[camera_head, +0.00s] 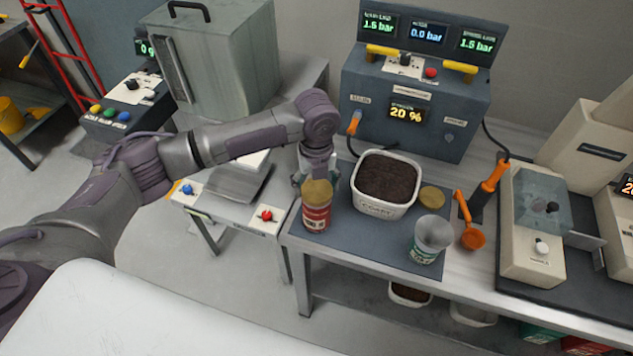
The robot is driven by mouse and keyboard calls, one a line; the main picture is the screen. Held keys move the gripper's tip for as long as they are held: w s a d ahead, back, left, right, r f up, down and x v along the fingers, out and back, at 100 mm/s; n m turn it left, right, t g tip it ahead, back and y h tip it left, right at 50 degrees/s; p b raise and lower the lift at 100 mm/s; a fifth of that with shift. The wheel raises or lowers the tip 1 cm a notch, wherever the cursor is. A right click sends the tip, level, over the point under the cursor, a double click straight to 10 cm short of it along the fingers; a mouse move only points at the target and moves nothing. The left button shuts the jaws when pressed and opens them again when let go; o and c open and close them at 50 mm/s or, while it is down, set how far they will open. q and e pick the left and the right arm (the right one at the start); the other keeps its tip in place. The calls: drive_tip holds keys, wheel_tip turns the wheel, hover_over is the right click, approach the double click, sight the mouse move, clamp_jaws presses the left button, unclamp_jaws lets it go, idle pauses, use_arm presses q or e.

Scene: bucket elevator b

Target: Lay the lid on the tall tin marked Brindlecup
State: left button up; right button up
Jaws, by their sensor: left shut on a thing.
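A red tin (316,217) with a pale label stands at the front left of the dark mat; its lettering is too small to read. A gold lid (317,191) covers its top; I cannot tell whether it rests fully on the rim. My left gripper (316,177) is shut on this lid, with the fingers at its back edge and partly hidden. An open, silvery tin (431,241) with a green and white label stands at the mat's front right. A second gold lid (432,197) lies flat behind it. My right gripper is not in view.
A white tub (384,184) of dark grounds stands close to the right of the red tin. An orange scoop (471,237) lies right of the mat (365,237). A grey machine (416,105) with gauges stands behind. The mat's front middle is clear.

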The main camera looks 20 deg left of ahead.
use_arm(q)
drive_tip(key=o, duration=0.8)
drive_tip(key=shift+r, duration=0.15)
drive_tip(key=shift+r+p, duration=3.9)
drive_tip(key=shift+p, duration=0.25)
drive_tip(key=shift+f, duration=0.1)
